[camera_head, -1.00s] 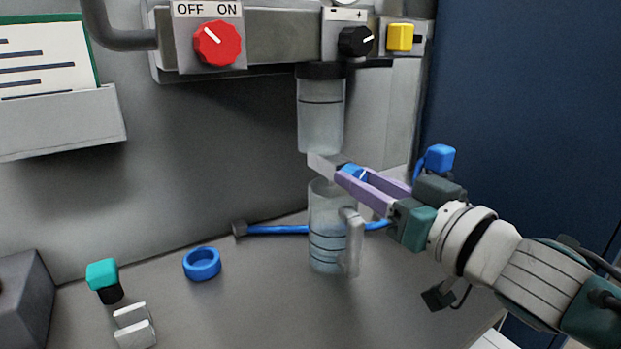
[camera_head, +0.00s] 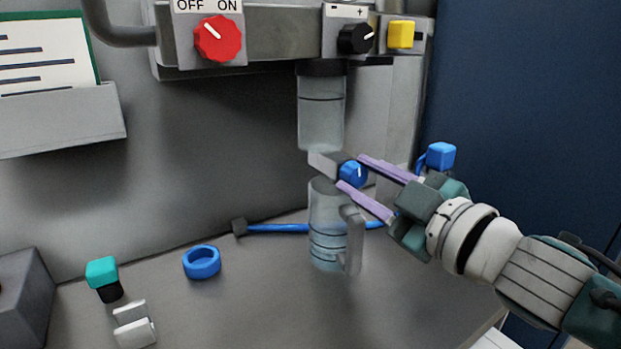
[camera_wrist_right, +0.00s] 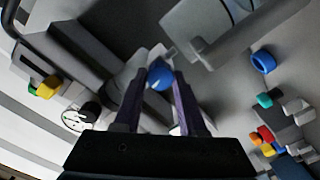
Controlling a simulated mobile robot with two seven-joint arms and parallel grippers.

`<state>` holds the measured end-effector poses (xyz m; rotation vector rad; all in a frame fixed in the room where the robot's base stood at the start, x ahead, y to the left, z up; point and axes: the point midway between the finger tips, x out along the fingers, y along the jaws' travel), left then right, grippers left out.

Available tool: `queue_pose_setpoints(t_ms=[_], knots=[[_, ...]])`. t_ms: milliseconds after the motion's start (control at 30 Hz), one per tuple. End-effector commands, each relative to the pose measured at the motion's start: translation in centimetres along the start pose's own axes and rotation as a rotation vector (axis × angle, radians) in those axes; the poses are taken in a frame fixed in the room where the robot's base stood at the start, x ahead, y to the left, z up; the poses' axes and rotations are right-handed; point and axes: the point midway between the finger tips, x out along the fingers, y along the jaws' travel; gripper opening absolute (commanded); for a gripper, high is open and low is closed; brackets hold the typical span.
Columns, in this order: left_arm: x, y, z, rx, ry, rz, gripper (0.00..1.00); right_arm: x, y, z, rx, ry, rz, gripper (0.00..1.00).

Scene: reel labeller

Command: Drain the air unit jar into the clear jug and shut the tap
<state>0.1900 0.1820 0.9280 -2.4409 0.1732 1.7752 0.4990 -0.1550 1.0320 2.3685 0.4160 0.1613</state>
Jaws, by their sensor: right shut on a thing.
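The clear air unit jar (camera_head: 321,112) hangs under the grey unit, with a thin dark line near its top. Below it is a grey tap block (camera_head: 324,164) with a blue tap knob (camera_head: 352,174) bearing a white mark. My right gripper (camera_head: 351,172) is shut on the knob, with one purple finger above it and one below. The knob also shows between the fingers in the right wrist view (camera_wrist_right: 160,75). The clear jug (camera_head: 325,225) stands upright under the tap, its handle to the right. Bluish liquid seems to show in its lower part. My left gripper is out of view.
Above are a red OFF/ON switch (camera_head: 218,39), a black regulator knob (camera_head: 356,39) and a yellow block (camera_head: 401,34). A blue hose (camera_head: 277,229) runs behind the jug. A blue ring (camera_head: 202,262) and a teal-capped part (camera_head: 103,273) lie left on the bench.

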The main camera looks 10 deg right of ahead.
Motion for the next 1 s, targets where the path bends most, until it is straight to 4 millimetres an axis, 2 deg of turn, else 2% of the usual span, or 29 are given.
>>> queue_pose_setpoints(t_ms=[500, 733, 1000], knots=[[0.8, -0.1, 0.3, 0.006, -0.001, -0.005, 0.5, 0.0, -0.1, -0.1, -0.449, 0.004, 0.001, 0.0], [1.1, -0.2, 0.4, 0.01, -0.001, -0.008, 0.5, 0.0, -0.1, -0.1, -0.573, 0.006, 0.002, 0.0], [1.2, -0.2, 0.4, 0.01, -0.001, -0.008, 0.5, 0.0, -0.1, -0.1, -0.638, 0.006, 0.002, 0.0]])
